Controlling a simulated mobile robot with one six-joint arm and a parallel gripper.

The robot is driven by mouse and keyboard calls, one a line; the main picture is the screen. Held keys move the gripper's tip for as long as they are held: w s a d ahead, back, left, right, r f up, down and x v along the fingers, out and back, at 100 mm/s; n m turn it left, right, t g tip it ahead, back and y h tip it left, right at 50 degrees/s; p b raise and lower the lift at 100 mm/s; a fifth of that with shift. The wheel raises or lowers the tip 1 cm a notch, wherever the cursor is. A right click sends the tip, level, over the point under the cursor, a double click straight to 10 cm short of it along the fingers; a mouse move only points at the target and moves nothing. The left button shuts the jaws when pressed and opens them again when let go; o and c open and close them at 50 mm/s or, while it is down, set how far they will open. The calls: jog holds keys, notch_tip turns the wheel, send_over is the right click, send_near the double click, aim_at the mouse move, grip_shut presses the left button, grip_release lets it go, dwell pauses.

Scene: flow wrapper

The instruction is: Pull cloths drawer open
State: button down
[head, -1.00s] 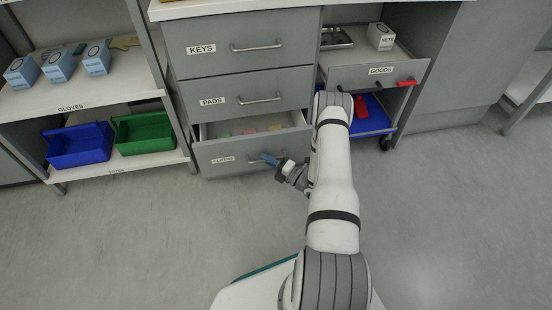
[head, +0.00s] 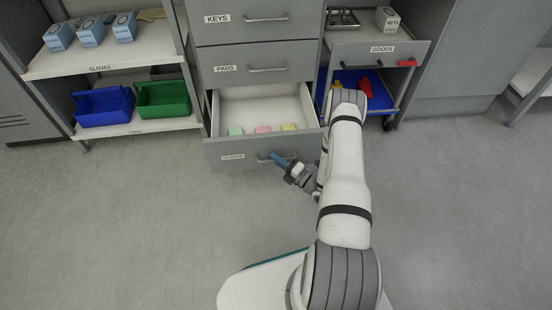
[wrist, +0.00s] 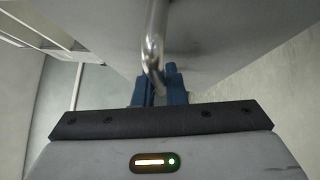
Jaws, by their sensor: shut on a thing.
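The cloths drawer (head: 215,153) is the lowest of the grey cabinet's drawers and stands well out from it. Green, pink and yellow cloths (head: 263,130) lie inside near its front, with bare white floor behind them. My gripper (head: 279,159) is at the drawer's front, shut on the metal bar handle. In the wrist view the handle (wrist: 153,45) runs down between the blue fingers (wrist: 160,86). Part of the handle is hidden by the fingers in the head view.
The keys drawer (head: 225,32) and pads drawer (head: 290,62) above are closed. A goods trolley (head: 345,52) stands close at right, beside my arm. A shelf with blue (head: 105,108) and green (head: 163,100) bins is at left. The floor in front is clear.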

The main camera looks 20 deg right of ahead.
dwell(0.3)
jog(key=c, duration=1.8)
grip_release()
jog(key=shift+o, duration=0.2)
jog(key=p+v, duration=0.2)
jog(key=v, duration=0.5)
jog(key=shift+s+d, duration=0.2)
jog(key=shift+s, duration=0.1)
jog(key=shift+f, duration=0.1)
